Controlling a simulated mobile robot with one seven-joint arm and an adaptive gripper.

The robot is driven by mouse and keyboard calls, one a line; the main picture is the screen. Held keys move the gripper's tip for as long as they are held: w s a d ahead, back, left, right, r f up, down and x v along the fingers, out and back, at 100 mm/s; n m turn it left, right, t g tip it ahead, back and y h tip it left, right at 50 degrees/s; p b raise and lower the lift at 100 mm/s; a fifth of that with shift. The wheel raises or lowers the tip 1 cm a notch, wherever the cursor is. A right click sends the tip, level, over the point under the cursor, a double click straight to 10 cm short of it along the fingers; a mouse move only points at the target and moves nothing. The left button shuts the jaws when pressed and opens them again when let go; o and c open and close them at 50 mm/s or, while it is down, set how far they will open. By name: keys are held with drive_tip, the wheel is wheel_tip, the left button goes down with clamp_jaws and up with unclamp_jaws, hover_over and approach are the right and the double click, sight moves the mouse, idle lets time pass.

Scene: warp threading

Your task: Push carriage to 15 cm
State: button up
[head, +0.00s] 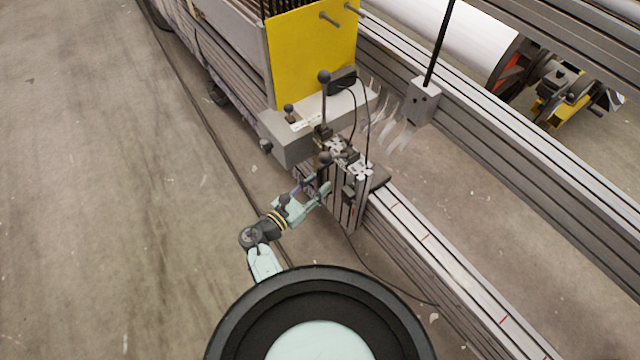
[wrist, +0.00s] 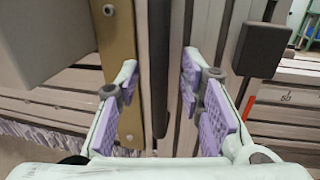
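The carriage (head: 343,205) is a dark and grey slotted block on the long aluminium rail (head: 430,240), beside the grey housing under the yellow panel. My gripper (head: 318,190) is at the carriage's near left side. In the wrist view, my gripper (wrist: 160,75) is open, with its purple-padded fingers apart. A dark upright bar (wrist: 159,65) stands between the fingers, with visible gaps on both sides. The carriage's slotted face (wrist: 215,45) is just behind and to the right of the fingers. The fingertips are too small to judge in the head view.
Red marks (head: 424,238) lie along the rail, whose visible top toward the lower right is clear. A black cable (head: 385,280) loops beside it. A yellow panel (head: 312,55) and black-knobbed levers (head: 324,100) stand behind the carriage. A brass-coloured plate (wrist: 118,50) is left of the bar.

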drive_tip(key=shift+x, duration=0.85)
drive_tip(key=shift+c, duration=0.2)
clamp_jaws()
